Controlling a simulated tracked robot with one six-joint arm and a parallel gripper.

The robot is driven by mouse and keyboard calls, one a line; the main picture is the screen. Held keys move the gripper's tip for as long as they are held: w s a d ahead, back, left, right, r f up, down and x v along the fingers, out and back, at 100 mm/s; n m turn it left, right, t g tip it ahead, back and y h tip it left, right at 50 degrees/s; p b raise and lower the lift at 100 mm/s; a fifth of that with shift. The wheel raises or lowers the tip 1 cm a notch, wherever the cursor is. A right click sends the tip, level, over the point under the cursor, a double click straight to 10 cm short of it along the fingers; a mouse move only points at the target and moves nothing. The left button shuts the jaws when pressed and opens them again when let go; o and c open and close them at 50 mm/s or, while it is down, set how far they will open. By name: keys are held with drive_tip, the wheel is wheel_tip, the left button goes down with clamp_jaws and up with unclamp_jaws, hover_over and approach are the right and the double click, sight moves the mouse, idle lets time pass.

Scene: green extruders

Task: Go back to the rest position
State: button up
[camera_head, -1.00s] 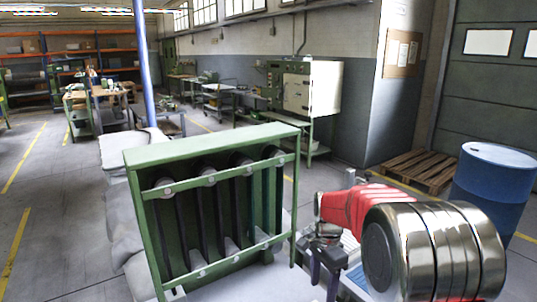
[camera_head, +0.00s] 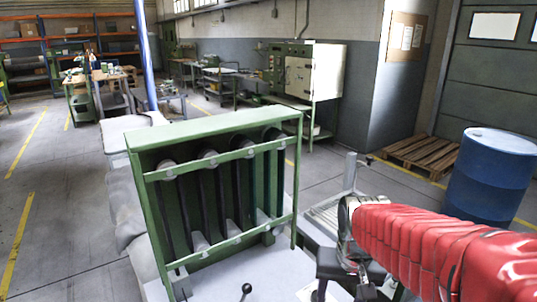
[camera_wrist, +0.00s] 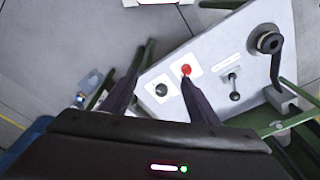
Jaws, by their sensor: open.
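My arm in its red sleeve (camera_head: 425,240) reaches in from the right edge of the head view. My gripper (camera_head: 343,280) is at its end, low and right of the green extruder frame (camera_head: 215,130), apart from it. In the wrist view my gripper (camera_wrist: 162,62) has two dark fingers spread apart with nothing held between them. They are over a light grey panel (camera_wrist: 215,70) with a red button (camera_wrist: 187,70), a black knob (camera_wrist: 162,90), a small lever (camera_wrist: 234,88) and a black crank (camera_wrist: 268,42). The right fingertip overlaps the red button in the picture; contact cannot be told.
The extruder frame holds several dark tubes. A blue barrel (camera_head: 492,175) and a wooden pallet (camera_head: 418,153) are at the right. A green and white machine (camera_head: 305,75) stands behind. Open floor (camera_head: 60,200) lies at the left.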

drive_tip(key=s+r+n+t, duration=0.1)
drive_tip(key=s+r+t, duration=0.1)
drive_tip(key=s, duration=0.3)
drive_tip(key=s+r+n+t, duration=0.1)
drive_tip(key=s+r+t, duration=0.1)
drive_tip(key=s+r, duration=0.2)
drive_tip(key=shift+s+r, duration=0.35)
drive_tip(key=shift+s, duration=0.75)
drive_tip(key=shift+c, duration=0.3)
idle(1.3)
